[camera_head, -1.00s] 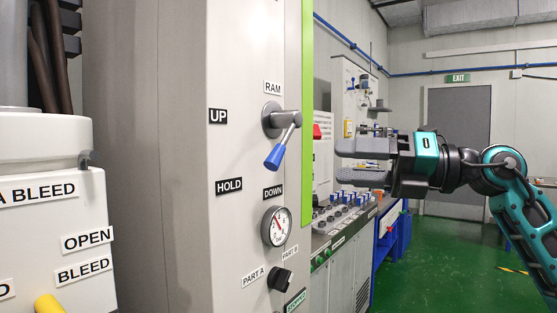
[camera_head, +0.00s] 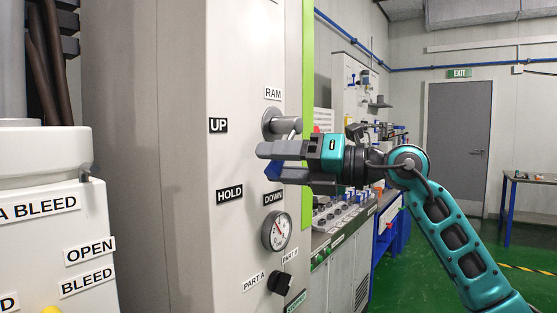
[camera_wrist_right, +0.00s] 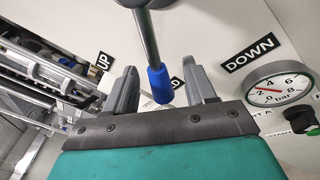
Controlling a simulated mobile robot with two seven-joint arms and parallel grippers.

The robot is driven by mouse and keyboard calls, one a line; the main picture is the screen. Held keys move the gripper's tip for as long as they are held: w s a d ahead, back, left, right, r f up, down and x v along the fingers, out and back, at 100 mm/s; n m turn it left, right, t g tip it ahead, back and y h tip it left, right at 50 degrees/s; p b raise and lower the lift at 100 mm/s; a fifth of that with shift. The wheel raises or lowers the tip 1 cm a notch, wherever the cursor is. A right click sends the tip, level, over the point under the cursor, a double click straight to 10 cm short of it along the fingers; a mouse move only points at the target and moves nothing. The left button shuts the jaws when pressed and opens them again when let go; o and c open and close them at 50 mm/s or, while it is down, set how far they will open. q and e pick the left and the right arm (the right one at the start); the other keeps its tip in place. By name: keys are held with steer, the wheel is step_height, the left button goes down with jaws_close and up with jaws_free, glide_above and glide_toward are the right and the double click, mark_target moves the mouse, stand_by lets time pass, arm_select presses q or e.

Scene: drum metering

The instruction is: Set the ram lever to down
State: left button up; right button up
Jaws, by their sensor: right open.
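The ram lever has a grey hub (camera_head: 270,122) below the RAM label and a blue grip (camera_head: 273,171) that hangs down and to the left. In the right wrist view the blue grip (camera_wrist_right: 160,84) covers part of the middle label, between UP and DOWN (camera_wrist_right: 250,54). My right gripper (camera_head: 271,162) is open, with its fingers around the blue grip. In the wrist view, the grip lies between the fingers (camera_wrist_right: 160,80) with a gap on both sides. The head view hides much of the lever behind the gripper. My left gripper is not in view.
A pressure gauge (camera_head: 277,231) and a black knob (camera_head: 280,283) sit on the panel below the lever. A white unit with bleed labels (camera_head: 50,225) stands at the left. Consoles and a blue bench line the right side; green floor is open there.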

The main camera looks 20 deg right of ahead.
jaws_close()
stand_by(0.6)
